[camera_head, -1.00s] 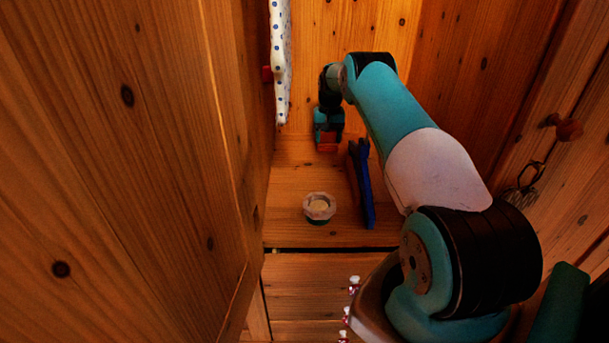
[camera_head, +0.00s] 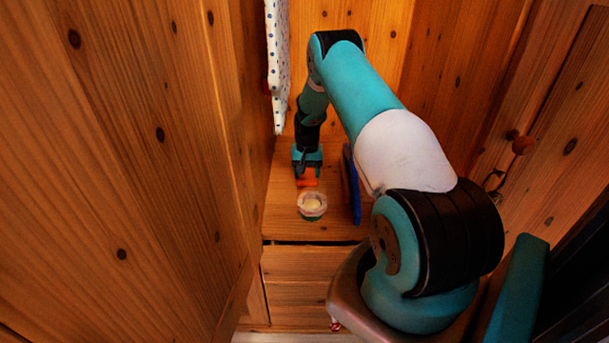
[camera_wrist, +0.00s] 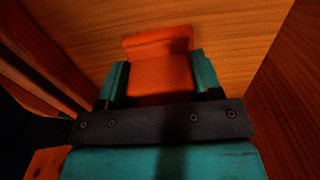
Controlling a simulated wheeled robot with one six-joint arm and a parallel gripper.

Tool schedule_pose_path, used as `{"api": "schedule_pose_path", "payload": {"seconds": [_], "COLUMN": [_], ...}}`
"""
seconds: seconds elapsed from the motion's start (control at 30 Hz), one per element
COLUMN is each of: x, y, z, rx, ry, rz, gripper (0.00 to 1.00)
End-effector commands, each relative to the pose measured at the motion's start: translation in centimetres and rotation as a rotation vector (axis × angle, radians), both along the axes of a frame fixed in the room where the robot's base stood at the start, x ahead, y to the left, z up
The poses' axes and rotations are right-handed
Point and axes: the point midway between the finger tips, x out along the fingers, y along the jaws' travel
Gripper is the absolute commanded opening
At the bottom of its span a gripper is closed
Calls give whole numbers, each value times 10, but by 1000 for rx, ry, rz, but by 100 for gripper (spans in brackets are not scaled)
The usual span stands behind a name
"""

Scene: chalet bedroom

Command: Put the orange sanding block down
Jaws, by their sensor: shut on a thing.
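The orange sanding block (camera_wrist: 160,72) sits between the two teal fingers of my gripper (camera_wrist: 160,80) in the wrist view, which are shut on it. In the head view the block (camera_head: 307,183) shows as a small orange patch below my gripper (camera_head: 307,174), low over the wooden cabinet floor (camera_head: 285,200). I cannot tell whether the block touches the wood. My gripper points downward, just behind a small clear-rimmed cup.
The small round cup (camera_head: 312,206) with pale contents stands just in front of the block. A blue object (camera_head: 352,190) stands to the right. A white dotted cloth (camera_head: 278,60) hangs at the left. Wooden walls stand close on both sides.

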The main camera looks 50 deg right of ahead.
Motion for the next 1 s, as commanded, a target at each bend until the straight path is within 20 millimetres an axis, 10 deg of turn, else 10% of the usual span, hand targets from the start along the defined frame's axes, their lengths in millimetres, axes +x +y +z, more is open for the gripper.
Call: {"api": "schedule_pose_path", "payload": {"seconds": [0.33,0.37,0.47,1.0], "x": [0,0,0,1], "y": [-1,-1,-1,-2], "z": [-6,-6,-5,31], "rx": [-1,-1,-2,-3], "ry": [-2,-2,-1,-4], "rz": [-1,-1,-1,-1], "gripper": [33,61,84,85]}}
